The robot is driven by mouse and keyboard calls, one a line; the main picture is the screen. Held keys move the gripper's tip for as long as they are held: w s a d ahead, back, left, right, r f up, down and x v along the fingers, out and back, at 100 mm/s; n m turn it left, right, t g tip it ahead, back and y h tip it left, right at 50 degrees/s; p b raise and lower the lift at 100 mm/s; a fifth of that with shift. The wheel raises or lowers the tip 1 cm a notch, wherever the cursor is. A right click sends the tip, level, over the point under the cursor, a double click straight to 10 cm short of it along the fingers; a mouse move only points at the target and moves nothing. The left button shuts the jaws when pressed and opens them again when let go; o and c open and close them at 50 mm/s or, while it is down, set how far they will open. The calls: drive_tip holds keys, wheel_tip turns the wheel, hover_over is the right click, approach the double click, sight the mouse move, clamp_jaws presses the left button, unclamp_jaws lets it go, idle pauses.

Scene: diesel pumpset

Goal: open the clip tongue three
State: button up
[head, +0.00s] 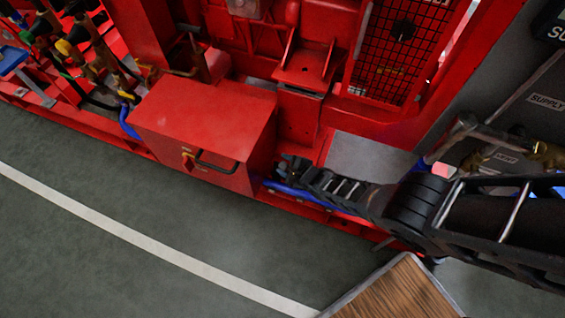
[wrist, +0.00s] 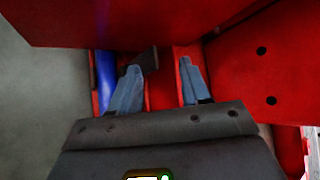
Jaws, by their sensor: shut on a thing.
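My gripper (wrist: 164,72) reaches in beside the red box (wrist: 130,22), its two grey-blue fingers apart with a narrow gap between them. A small dark piece (wrist: 149,60) shows at the inner side of the left fingertip, and the gripper is shut on it. I cannot tell for sure whether this piece is clip tongue three; most of it is hidden. In the head view my gripper (head: 284,166) is low at the right side of the red box (head: 205,115), and the fingertips are small and dark there.
The box front has a dark handle (head: 215,166) and a knob (head: 187,161). A blue hose (wrist: 106,80) runs left of the fingers. A red plate with holes (wrist: 268,70) stands close on the right. A wooden-topped surface (head: 400,292) is at the bottom. Grey floor (head: 110,200) is open in front.

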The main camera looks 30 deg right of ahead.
drive_tip(key=p+v, duration=0.5)
drive_tip(key=v, duration=0.1)
drive_tip(key=shift+s+a+r+p, duration=0.2)
drive_tip(key=shift+s+p, duration=0.1)
drive_tip(key=shift+s, duration=0.05)
drive_tip(key=shift+a, duration=0.1)
